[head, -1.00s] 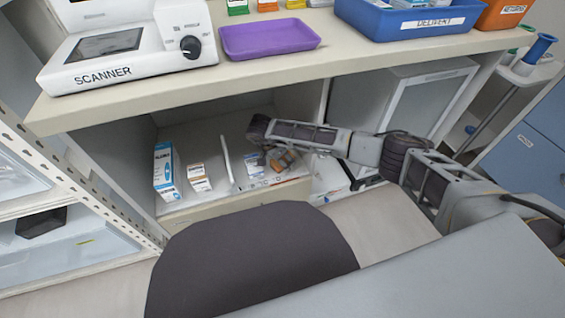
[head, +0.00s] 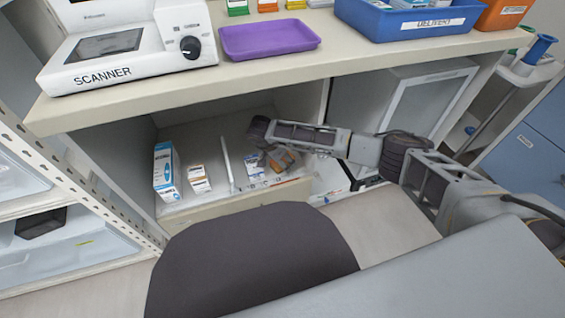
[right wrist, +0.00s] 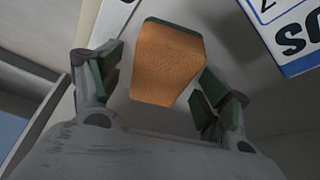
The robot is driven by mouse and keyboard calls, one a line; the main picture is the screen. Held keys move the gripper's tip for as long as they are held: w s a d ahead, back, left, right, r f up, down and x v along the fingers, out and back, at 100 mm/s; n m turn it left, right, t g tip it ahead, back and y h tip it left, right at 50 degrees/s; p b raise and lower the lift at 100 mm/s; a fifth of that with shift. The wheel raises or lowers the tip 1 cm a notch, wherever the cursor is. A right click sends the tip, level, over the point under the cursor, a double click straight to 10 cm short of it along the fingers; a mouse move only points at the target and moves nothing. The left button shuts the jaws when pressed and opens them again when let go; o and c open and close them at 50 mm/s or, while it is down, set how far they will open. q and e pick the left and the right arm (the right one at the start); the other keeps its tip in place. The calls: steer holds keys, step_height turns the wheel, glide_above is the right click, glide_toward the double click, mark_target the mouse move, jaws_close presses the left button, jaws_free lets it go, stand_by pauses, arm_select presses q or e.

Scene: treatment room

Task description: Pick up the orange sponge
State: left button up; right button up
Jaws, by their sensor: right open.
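The orange sponge (right wrist: 167,65), with a dark green layer along its edge, lies in the right wrist view between the spread fingers of my right gripper (right wrist: 160,72). Gaps show between the sponge and both fingers. In the head view, orange patches of the sponge (head: 291,155) show in the lower cabinet shelf, partly hidden by my right gripper (head: 274,160). That gripper is open and has reached into the shelf from the right. My left gripper is in neither current view.
On the shelf (head: 205,140), a tall blue-and-white box (head: 165,172), a small box (head: 199,179), a thin white upright piece (head: 226,160) and another box (head: 254,166) stand left of the gripper. The countertop (head: 290,66) overhangs, carrying a scanner (head: 130,72) and purple tray (head: 268,39).

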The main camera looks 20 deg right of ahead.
stand_by(0.3)
arm_select(q)
steer(key=shift+w+r, duration=0.1)
steer(key=shift+r, duration=0.1)
arm_select(e)
steer(key=c, duration=0.8)
steer(key=shift+o, duration=0.2)
steer(key=shift+r, duration=0.1)
steer(key=shift+r+p, duration=0.3)
steer(key=shift+r, duration=0.25)
arm_select(q)
steer(key=r+p, duration=0.3)
steer(key=shift+s+a+r+y+p, duration=0.25)
steer(key=shift+a+r+y+p, duration=0.05)
steer(key=shift+a+r+p, duration=0.05)
arm_select(e)
step_height(320, 180, up, 9)
arm_select(q)
steer(key=shift+s+a+f+g, duration=0.1)
steer(key=shift+a+g, duration=0.05)
steer(key=shift+g, duration=0.15)
steer(key=shift+s, duration=0.15)
arm_select(e)
steer(key=shift+s, duration=0.15)
